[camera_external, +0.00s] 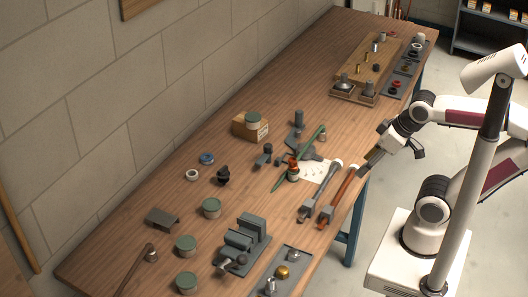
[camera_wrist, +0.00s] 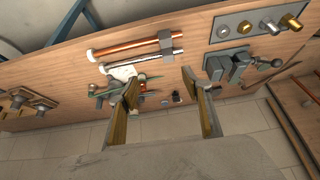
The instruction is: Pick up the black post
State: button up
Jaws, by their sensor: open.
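I cannot tell for certain which piece is the black post. A dark upright cylinder (camera_external: 299,118) stands behind the grey tools at mid-table in the external view. A small black piece (camera_external: 223,174) stands nearer the wall, to the left. A small dark piece (camera_wrist: 177,96) shows beyond my fingers in the wrist view. My gripper (camera_external: 391,158) is open and empty, over the table's right edge, apart from these pieces. Its two spread fingers (camera_wrist: 160,84) frame the middle of the wrist view and may hide some pieces.
A vise (camera_external: 243,240) stands at the front. A wooden fixture board (camera_external: 369,62) is at the far end.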

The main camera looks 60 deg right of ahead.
jog(key=w+a+f+t, duration=0.2)
jog(key=w+a, duration=0.1)
jog(key=w, duration=1)
jog(key=w+a+f+t, duration=0.1)
jog(key=w+a+t, duration=0.15)
jog(key=w, duration=1.15)
jog(key=w+f+m+t, duration=0.2)
jog(key=w+f, duration=0.3)
jog(key=w, duration=0.3)
jog(key=t+h, duration=0.2)
send_near(224, 180)
notch_tip(224, 180, up, 4)
jog(key=w, duration=0.3)
jog(key=shift+f+h, duration=0.5)
jog(key=shift+f, duration=0.25)
jog(key=shift+w+d, duration=0.1)
jog(key=shift+x, duration=1.2)
jog(key=shift+w, duration=0.1)
